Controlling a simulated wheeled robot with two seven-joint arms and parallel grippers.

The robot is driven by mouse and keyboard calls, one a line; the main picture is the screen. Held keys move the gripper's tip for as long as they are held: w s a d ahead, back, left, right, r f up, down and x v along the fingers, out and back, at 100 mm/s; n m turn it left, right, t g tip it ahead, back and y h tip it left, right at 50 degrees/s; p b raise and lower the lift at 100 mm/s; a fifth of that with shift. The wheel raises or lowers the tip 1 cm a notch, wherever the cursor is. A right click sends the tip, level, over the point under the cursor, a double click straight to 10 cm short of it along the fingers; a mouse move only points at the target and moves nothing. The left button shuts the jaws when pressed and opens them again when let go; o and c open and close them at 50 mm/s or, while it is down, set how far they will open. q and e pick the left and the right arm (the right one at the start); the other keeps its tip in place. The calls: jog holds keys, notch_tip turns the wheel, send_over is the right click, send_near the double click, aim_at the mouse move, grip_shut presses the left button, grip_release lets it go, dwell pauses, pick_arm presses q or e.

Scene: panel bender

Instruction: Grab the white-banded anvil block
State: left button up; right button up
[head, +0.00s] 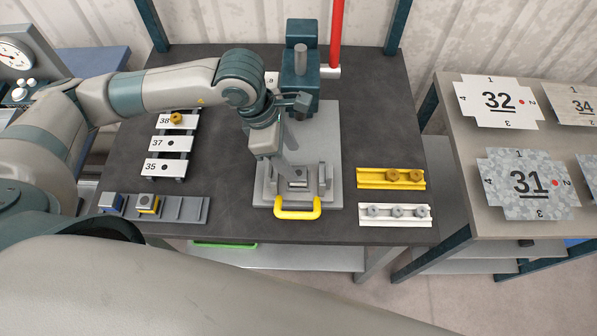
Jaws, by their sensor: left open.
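A small grey block (298,184) sits in the bender's fixture, between two upright side pieces. It looks like the anvil block, but my gripper partly hides it and I cannot make out a white band. My left gripper (284,176) is open and points down just above and beside this block; I cannot tell whether its fingers touch it. My right gripper is out of the picture.
A yellow handle (298,214) fronts the fixture. Yellow (375,184) and white (376,220) rails lie right. A teal press column (301,75) stands behind.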

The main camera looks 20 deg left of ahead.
aim_at(298, 173)
pick_arm(q)
jog(key=shift+f, duration=0.15)
jog(key=shift+d+f+p, duration=0.25)
jog(key=shift+f+p, duration=0.45)
jog(key=shift+p, duration=0.25)
jog(key=p+x, duration=0.1)
jog(key=x, duration=0.2)
jog(key=shift+s, duration=0.1)
jog(key=shift+f+p, duration=0.3)
jog(key=shift+f, duration=0.05)
jog(key=shift+c, duration=0.3)
grip_shut()
